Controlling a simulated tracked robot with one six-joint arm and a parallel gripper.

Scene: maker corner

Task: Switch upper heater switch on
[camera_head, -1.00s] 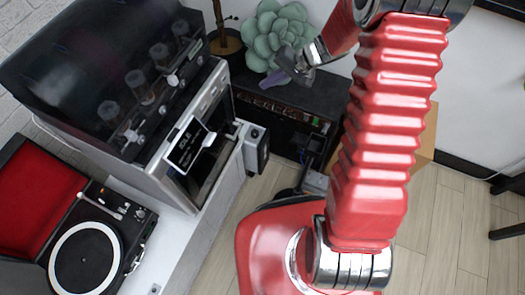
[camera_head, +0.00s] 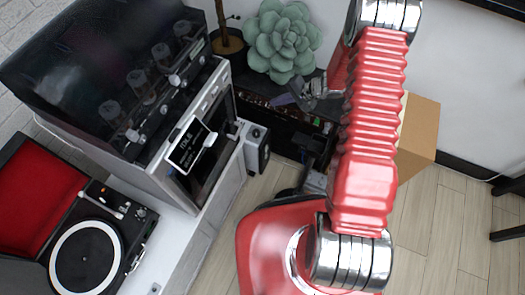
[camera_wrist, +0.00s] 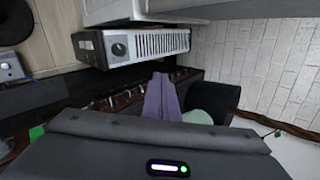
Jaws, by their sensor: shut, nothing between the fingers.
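The heater (camera_head: 257,147) is a small white box with a dark control face, standing on the floor beside the cabinet. In the wrist view the heater (camera_wrist: 165,45) shows its vented side and a dark end panel with a round knob (camera_wrist: 119,49). An upper switch is too small to make out clearly, and so is its setting. My gripper (camera_head: 285,99) is shut and empty, with purple fingertips, above the dark amplifier-like box. In the wrist view my gripper (camera_wrist: 159,80) points toward the heater's lower edge, apparently short of it.
The dark box (camera_head: 262,115) with a row of knobs stands behind the heater. A green succulent (camera_head: 283,42) is close behind my gripper. The oven-like machine (camera_head: 205,135) and a turntable (camera_head: 85,258) are at left. A cardboard box (camera_head: 420,135) is at right.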

